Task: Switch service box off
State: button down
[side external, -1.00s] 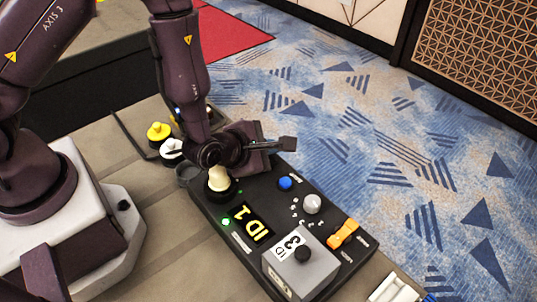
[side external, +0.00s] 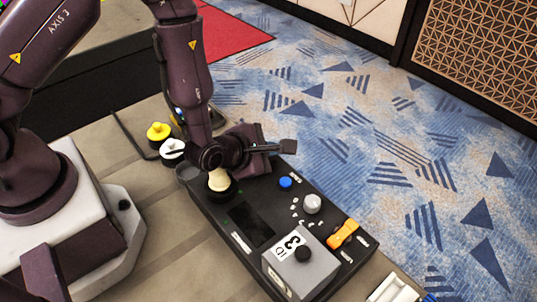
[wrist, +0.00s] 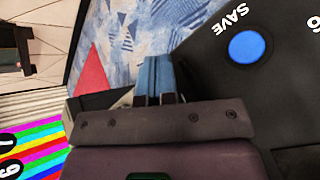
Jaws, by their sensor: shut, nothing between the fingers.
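The service box (side external: 265,198) is a long black panel on the table in the side external view. Its display (side external: 248,225) is dark, with no lit text. My gripper (side external: 288,146) is shut and empty, near the far end of the box. The wrist view shows its closed fingers (wrist: 156,76) left of the blue button, labelled SAVE.
A grey block (side external: 310,270) marked ID 3 sits on the near part of the box. A yellow-topped knob (side external: 158,131) and a white-topped one (side external: 172,149) stand behind my arm. A white object (side external: 395,290) lies at the near right. Patterned carpet lies beyond the table.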

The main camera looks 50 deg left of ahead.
dwell(0.4)
jog(key=shift+s+r, duration=0.15)
jog(key=shift+r, duration=0.65)
jog(key=shift+r, duration=0.1)
jog(key=shift+s+r, duration=0.2)
jog(key=shift+r, duration=1)
jog(key=shift+s+r, duration=0.2)
jog(key=shift+r, duration=0.95)
jog(key=shift+r, duration=0.1)
notch_tip(320, 180, up, 14)
jog(key=s+a+m+g+h, duration=0.2)
jog(key=s+m+h, duration=0.1)
jog(key=m, duration=1.1)
jog(key=s+a+r+m+g+y, duration=0.1)
jog(key=s+a+r+m, duration=0.3)
jog(key=s+m, duration=0.3)
jog(key=s+a+r+m+g+y, duration=0.1)
jog(key=s+a+r+m+g, duration=0.1)
jog(key=s+m, duration=0.5)
jog(key=shift+s+a+r, duration=0.3)
jog(key=shift+a+r, duration=0.6)
jog(key=shift+a, duration=0.15)
